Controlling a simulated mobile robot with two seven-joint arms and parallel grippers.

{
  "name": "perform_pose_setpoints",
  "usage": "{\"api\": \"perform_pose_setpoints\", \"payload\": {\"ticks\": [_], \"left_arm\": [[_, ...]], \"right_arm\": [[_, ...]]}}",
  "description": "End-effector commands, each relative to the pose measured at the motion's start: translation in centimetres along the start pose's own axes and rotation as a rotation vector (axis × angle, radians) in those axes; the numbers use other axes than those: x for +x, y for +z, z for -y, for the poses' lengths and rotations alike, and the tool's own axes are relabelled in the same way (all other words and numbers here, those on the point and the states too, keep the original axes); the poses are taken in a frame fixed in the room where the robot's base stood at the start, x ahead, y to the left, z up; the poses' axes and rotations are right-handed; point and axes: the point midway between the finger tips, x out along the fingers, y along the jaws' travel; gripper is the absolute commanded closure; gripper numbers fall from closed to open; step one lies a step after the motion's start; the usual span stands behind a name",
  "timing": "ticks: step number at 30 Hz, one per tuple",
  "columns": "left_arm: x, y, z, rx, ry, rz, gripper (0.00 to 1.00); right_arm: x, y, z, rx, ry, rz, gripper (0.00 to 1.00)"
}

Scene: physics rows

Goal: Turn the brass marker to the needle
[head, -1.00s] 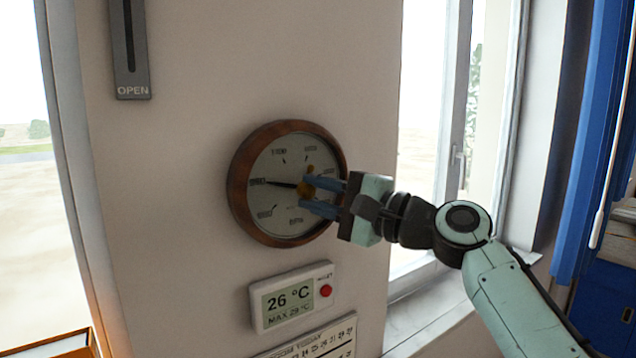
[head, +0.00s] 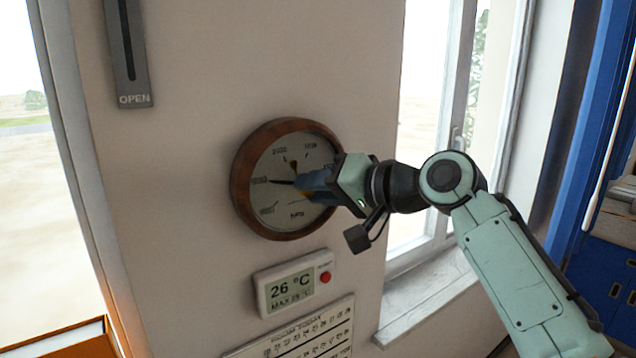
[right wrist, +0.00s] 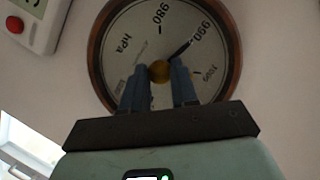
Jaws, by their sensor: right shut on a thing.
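The round barometer (head: 240,185) with a brown wooden rim hangs on the wall. Its dark needle (head: 281,182) points left in the head view; in the right wrist view the needle (right wrist: 184,48) points to the 990 side. My left gripper is not in view.
A white thermometer display (head: 292,284) with a red button is on the wall below the barometer, above a calendar sheet (head: 300,332). A grey OPEN plate (head: 133,75) is at upper left. A window frame and sill (head: 425,295) stand right of the wall.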

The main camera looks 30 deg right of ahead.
Motion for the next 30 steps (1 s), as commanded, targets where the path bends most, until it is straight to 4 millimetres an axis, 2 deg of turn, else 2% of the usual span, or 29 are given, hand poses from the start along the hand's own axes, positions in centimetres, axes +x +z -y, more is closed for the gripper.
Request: {"api": "perform_pose_setpoints", "payload": {"ticks": [21, 30], "left_arm": [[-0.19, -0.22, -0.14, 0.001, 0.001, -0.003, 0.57], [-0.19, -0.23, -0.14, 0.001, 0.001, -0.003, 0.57]], "right_arm": [[0.16, 0.26, 0.53, -0.626, 0.258, 0.001, 1.00], [0.20, 0.38, 0.62, -0.834, 0.344, 0.002, 1.00]]}}
